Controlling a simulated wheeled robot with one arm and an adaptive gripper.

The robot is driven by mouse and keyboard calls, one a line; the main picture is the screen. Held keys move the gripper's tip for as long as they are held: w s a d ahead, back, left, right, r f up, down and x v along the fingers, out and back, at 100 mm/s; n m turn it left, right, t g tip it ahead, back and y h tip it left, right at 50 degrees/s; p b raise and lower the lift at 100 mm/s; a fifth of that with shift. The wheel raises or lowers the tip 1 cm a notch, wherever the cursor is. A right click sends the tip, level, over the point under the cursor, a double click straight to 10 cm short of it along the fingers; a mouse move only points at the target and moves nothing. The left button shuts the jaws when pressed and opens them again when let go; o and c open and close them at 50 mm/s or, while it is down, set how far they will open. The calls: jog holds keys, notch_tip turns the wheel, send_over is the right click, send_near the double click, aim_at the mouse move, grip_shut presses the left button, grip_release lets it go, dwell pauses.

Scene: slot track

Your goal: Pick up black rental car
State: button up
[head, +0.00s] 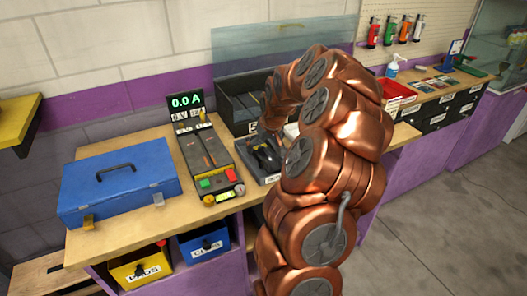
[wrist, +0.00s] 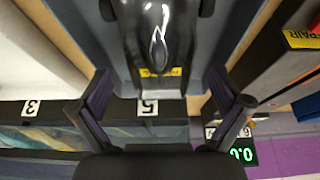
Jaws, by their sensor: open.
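A glossy black car (wrist: 158,35) shows in the wrist view at the top middle, with a yellow label at its near end. It lies in a grey tray (wrist: 225,30). My gripper (wrist: 160,80) is open, with one finger on each side of the car's near end and visible gaps to it. The fingers do not grip the car. In the head view the grey tray (head: 270,180) stands on the wooden bench, with dark shapes in it; car and gripper are hard to tell apart there, partly hidden by my copper arm.
A power unit (head: 207,160) reading 0.0 A stands left of the tray, and a blue case (head: 118,180) further left. A black bin (head: 240,105) with numbered slots is behind. Open floor lies front right.

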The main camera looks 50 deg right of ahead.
jog(key=shift+x, duration=1.2)
jog(key=shift+c, duration=0.2)
jog(key=c, duration=1.3)
